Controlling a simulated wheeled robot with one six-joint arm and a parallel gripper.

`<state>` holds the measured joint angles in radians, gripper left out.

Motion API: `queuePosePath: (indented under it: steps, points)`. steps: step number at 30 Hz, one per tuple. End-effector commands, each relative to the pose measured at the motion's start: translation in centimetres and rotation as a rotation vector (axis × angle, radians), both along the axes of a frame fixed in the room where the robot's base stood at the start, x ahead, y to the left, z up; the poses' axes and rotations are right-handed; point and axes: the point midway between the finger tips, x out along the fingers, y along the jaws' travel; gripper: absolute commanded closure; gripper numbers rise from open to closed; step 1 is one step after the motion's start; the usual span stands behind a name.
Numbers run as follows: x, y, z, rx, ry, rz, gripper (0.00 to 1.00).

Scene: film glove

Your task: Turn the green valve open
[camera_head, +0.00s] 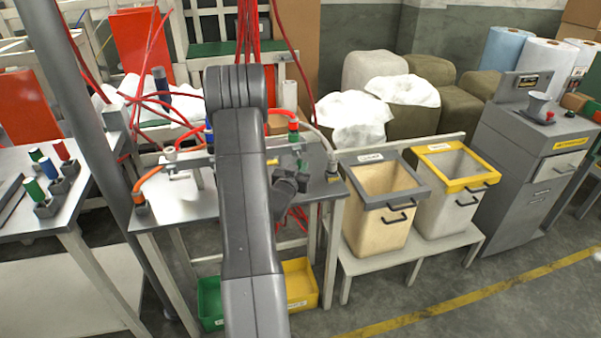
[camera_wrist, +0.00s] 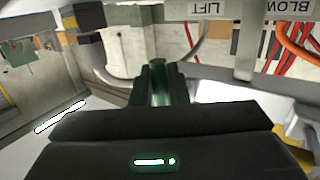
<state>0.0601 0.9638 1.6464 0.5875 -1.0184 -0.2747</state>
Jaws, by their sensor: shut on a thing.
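The green valve's handle shows in the wrist view (camera_wrist: 159,92) as a dark green upright piece between my gripper's fingers. My gripper (camera_wrist: 160,80) is shut on it. In the head view my gripper (camera_head: 296,178) is at the right part of the grey bench (camera_head: 225,206), partly hidden behind my arm. A small green piece (camera_head: 302,163) shows just beyond it. How far the handle is turned cannot be told.
A rail with labels LIFT (camera_wrist: 208,9) and BLOW runs close by in the wrist view. A grey-rimmed bin (camera_head: 372,165) and a yellow-rimmed bin (camera_head: 447,187) stand at right. A yellow tray (camera_head: 300,284) sits below.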

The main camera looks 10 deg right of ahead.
Motion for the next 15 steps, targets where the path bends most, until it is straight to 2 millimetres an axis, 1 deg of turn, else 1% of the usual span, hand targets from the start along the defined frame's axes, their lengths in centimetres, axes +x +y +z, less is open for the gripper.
queuePosePath:
  steps: [8, 9, 11, 12, 15]
  points:
    - [0.02, 0.02, 0.11, 0.003, -0.001, 0.001, 1.00]
    - [0.02, 0.03, 0.11, 0.003, -0.001, 0.001, 0.80]
    - [0.02, 0.03, 0.10, 0.002, 0.000, 0.001, 0.68]
    - [0.01, 0.02, 0.10, 0.002, 0.000, 0.001, 0.66]
    - [0.01, 0.03, 0.08, 0.002, 0.000, 0.001, 0.66]
